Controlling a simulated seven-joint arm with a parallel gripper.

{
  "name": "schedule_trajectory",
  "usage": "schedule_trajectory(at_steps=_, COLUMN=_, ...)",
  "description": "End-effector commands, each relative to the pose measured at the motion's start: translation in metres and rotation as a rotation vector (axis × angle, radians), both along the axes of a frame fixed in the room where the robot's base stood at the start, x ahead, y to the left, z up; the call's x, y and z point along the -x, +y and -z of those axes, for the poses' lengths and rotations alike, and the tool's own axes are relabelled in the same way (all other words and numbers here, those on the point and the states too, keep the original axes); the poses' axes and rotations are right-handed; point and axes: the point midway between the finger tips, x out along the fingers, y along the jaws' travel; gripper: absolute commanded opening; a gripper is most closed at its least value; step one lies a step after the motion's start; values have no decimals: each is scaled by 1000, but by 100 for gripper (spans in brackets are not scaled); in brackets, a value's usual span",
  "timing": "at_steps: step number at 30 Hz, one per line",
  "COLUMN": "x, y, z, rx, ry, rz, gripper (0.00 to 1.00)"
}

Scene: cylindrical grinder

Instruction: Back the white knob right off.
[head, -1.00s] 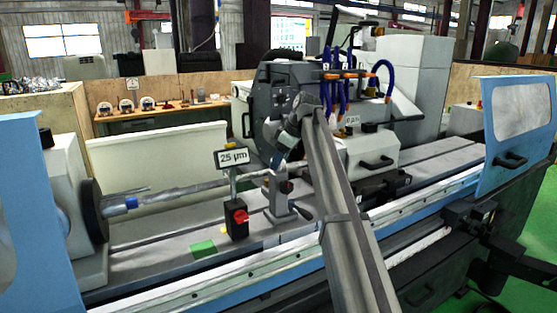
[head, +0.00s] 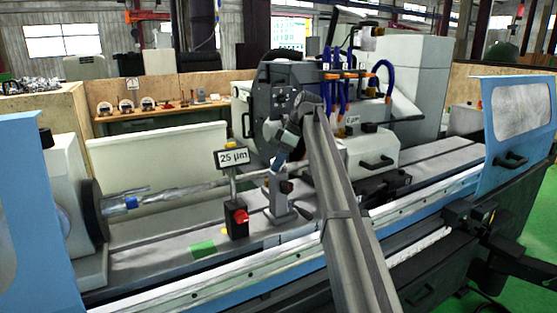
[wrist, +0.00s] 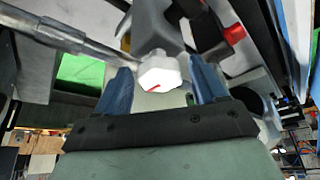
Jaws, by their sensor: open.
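The white knob (wrist: 160,73) is a faceted cap with a short red mark on its face, on a grey housing in the wrist view. My gripper (wrist: 159,84) is open, its two blue fingers on either side of the knob with gaps to both. I cannot tell how deep the fingertips reach past it. In the head view my gripper (head: 284,142) is small and dark by the grinding wheel, and I cannot make out the knob there.
A slim post with a "25 µm" sign (head: 232,157) and a black box with a red knob (head: 238,217) stand on the machine bed. A shiny bar (wrist: 62,34) crosses the wrist view's upper left. The blue guard (head: 518,135) stands at the right.

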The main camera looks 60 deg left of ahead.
Motion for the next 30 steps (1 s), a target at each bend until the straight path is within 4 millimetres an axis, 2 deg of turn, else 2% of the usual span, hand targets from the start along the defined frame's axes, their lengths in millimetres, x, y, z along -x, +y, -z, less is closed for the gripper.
schedule_trajectory(at_steps=8, x=-2, y=-1, z=-6, rx=0, ry=0, rz=1, gripper=70)
schedule_trajectory(at_steps=30, x=-21, y=-17, z=-58, rx=0, ry=0, rz=0, gripper=70)
